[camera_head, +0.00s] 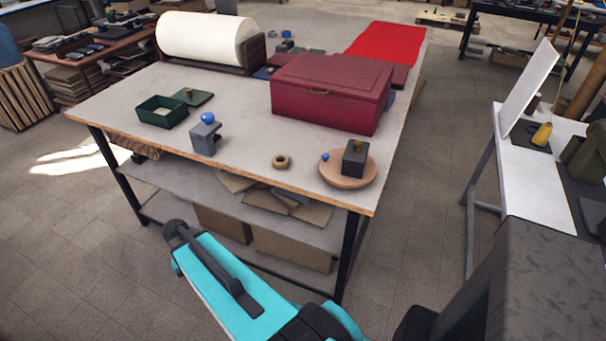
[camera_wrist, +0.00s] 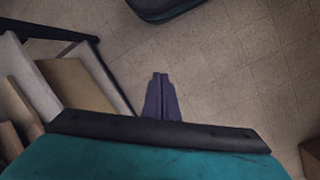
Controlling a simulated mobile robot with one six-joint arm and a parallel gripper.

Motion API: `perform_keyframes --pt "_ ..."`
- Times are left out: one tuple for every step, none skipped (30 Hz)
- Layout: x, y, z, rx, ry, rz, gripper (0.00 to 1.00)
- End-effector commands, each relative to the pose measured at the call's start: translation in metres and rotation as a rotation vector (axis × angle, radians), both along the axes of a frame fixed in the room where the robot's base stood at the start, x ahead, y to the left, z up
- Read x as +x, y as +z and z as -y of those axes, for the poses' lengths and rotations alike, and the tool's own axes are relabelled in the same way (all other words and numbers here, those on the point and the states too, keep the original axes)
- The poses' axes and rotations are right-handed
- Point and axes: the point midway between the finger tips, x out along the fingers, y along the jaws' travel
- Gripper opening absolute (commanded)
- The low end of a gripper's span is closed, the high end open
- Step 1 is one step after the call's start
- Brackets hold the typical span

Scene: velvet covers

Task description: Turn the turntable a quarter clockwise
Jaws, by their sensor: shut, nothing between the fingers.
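The turntable (camera_head: 346,183) is a round wooden disc near the front right corner of the grey work table. A dark block with a brass knob on top (camera_head: 355,160) stands on it, right of its middle. A small blue knob (camera_head: 325,156) shows at the disc's left back rim. My gripper (camera_wrist: 159,76) shows in the wrist view with its two fingers together and nothing between them. It hangs over bare floor, beside the table's lower shelf, apart from the turntable. The turntable is not in the wrist view, and my fingers do not show in the head view.
A white side table (camera_head: 538,185) stands at right.

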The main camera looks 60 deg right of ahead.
Motion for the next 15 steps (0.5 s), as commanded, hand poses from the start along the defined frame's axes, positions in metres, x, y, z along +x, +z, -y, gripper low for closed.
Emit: perform_keyframes --pt "-0.009 -0.014 -0.016 0.015 0.037 -0.018 0.0" --pt "-0.014 -0.021 -0.024 0.023 0.057 -0.027 0.0" --pt "-0.02 -0.029 -0.035 0.035 0.086 -0.039 0.0" --pt "-0.025 -0.036 -0.043 0.043 0.107 -0.049 0.0" --pt "-0.03 -0.042 -0.05 0.051 0.126 -0.058 0.0" --pt "-0.038 -0.051 -0.06 0.062 0.155 -0.07 0.0" --pt "-0.043 -0.057 -0.067 0.069 0.175 -0.079 0.0" --pt "-0.049 -0.063 -0.075 0.078 0.196 -0.088 0.0" --pt "-0.057 -0.071 -0.084 0.088 0.223 -0.1 0.0" --pt "-0.063 -0.077 -0.091 0.096 0.243 -0.11 0.0" --pt "-0.07 -0.082 -0.098 0.105 0.262 -0.119 0.0" --pt "-0.079 -0.09 -0.107 0.116 0.29 -0.134 0.0" --pt "-0.085 -0.095 -0.113 0.123 0.309 -0.143 0.0" --pt "-0.092 -0.1 -0.119 0.131 0.328 -0.153 0.0" --pt "-0.102 -0.107 -0.127 0.141 0.357 -0.164 0.0"
